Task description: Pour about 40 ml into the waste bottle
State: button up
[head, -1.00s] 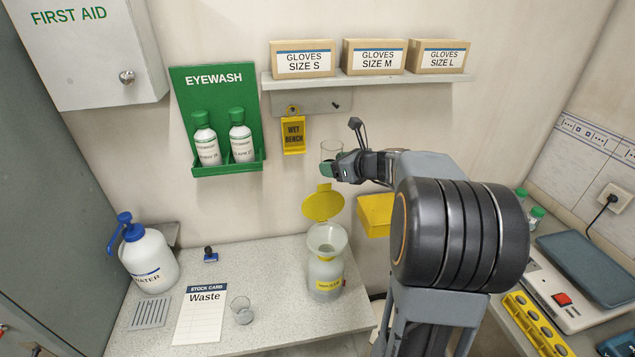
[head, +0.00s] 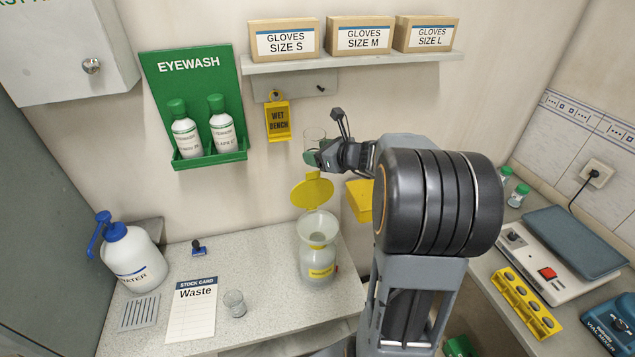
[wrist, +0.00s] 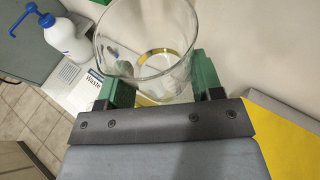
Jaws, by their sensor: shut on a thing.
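The waste bottle (head: 318,262) stands on the bench with a wide funnel in its mouth and a yellow lid (head: 312,191) tipped up open behind it. My gripper (head: 318,157) is shut on a clear glass beaker (head: 314,136), held upright well above the bottle and near the wall. In the wrist view the beaker (wrist: 145,45) sits between the green fingers, its rim toward the camera. A yellow ring shows blurred through the glass. I cannot tell how much liquid is in the beaker.
A small glass (head: 234,303) stands beside the Waste stock card (head: 192,310). A water wash bottle (head: 135,262) is at the bench's left. A yellow bin (head: 358,200) is right of the lid.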

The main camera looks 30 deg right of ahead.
aim_at(318, 141)
jog(key=shift+s+a+r+n+t, duration=0.1)
jog(key=shift+s+r+n+t, duration=0.1)
jog(key=shift+s+n+t, duration=0.3)
jog(key=shift+s+a+r+n+t, duration=0.1)
jog(key=shift+s+r+n+t, duration=0.15)
jog(key=shift+t, duration=0.35)
jog(key=s+n+t, duration=0.1)
jog(key=r+n+t, duration=0.1)
jog(key=shift+s+a+r+n+t+y, duration=0.15)
jog(key=shift+s+a+n+t+y, duration=0.1)
jog(key=shift+s+a+t+y, duration=0.15)
jog(key=shift+w+r+n+t+y+b, duration=0.1)
jog(key=shift+r+n+t+y+b, duration=0.1)
jog(key=shift+n+t+y+b, duration=0.85)
jog(key=shift+w+r+n+t+y+b, duration=0.15)
jog(key=shift+n+t+y+b, duration=0.3)
jog(key=shift+n+b, duration=1.05)
jog(key=shift+s+r+y+b, duration=0.1)
jog(key=shift+r+y+b, duration=0.2)
jog(key=shift+b, duration=0.15)
jog(key=shift+r+n+y+b, duration=0.15)
jog(key=shift+n+y+b, duration=0.45)
jog(key=shift+n+y, duration=0.25)
jog(key=shift+d+n+b, duration=0.1)
jog(key=shift+n+b, duration=0.3)
jog(key=shift+b, duration=0.45)
jog(key=shift+r+y, duration=0.25)
jog(key=shift+r, duration=0.05)
